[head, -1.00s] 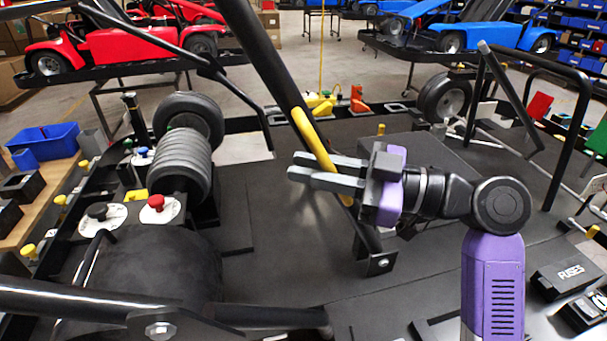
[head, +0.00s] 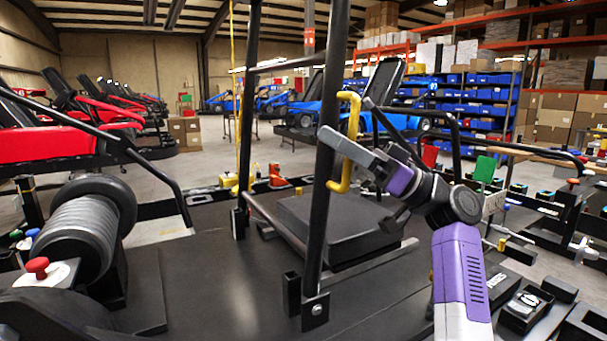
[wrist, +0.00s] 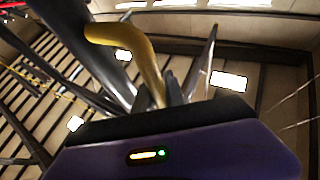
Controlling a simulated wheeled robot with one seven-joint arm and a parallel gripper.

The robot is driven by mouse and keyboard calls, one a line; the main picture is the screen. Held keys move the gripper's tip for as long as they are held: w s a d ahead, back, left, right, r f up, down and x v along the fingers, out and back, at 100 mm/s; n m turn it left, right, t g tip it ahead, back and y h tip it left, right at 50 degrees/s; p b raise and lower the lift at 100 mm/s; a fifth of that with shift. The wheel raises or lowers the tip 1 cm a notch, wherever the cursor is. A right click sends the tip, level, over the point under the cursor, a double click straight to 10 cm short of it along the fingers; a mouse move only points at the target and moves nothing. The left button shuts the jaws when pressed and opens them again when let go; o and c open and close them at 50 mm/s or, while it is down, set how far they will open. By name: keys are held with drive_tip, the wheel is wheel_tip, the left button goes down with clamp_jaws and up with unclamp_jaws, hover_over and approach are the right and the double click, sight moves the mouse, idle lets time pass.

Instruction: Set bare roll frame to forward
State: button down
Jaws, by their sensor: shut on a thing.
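The bare roll frame (head: 320,200) is a black tube hoop with crossbars, standing nearly upright in the head view. Its near post meets a bolted bracket (head: 316,311) on the black deck. A yellow handle (head: 349,115) sticks out from the near post. My gripper (head: 343,146), grey fingers on a purple body, is shut on this handle at its middle. In the wrist view the yellow handle (wrist: 128,42) runs down between the fingers (wrist: 173,93), beside a dark post. The top of the frame is cut off in the head view.
A ribbed black roller (head: 84,232) and a red knob (head: 38,266) are at the left. A flat black box (head: 335,230) lies behind the frame. Red karts (head: 48,150) and blue karts (head: 370,118) stand further back. A green panel (head: 485,169) is at the right.

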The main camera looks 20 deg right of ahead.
drive_tip(key=shift+w+d+f+m+t+b, duration=0.15)
drive_tip(key=shift+d+b, duration=0.1)
drive_tip(key=shift+d, duration=0.3)
drive_tip(key=shift+w+d+r+m+t+b, duration=0.1)
drive_tip(key=shift+d+m+t+b, duration=0.15)
drive_tip(key=shift+d, duration=0.25)
drive_tip(key=shift+w+d+f+m+t+b, duration=0.1)
drive_tip(key=shift+d+b, duration=0.15)
drive_tip(key=shift+d, duration=0.3)
drive_tip(key=shift+d+t, duration=0.1)
drive_tip(key=shift+t, duration=0.2)
drive_tip(key=c, duration=1.4)
unclamp_jaws()
drive_tip(key=shift+d, duration=0.1)
drive_tip(key=shift+f, duration=0.1)
drive_tip(key=s+d, duration=0.4)
drive_tip(key=d, duration=0.5)
drive_tip(key=s+d+b, duration=0.1)
drive_tip(key=s+d, duration=0.4)
drive_tip(key=d, duration=0.4)
drive_tip(key=shift+s+d+f, duration=0.15)
drive_tip(key=shift+d+f, duration=0.15)
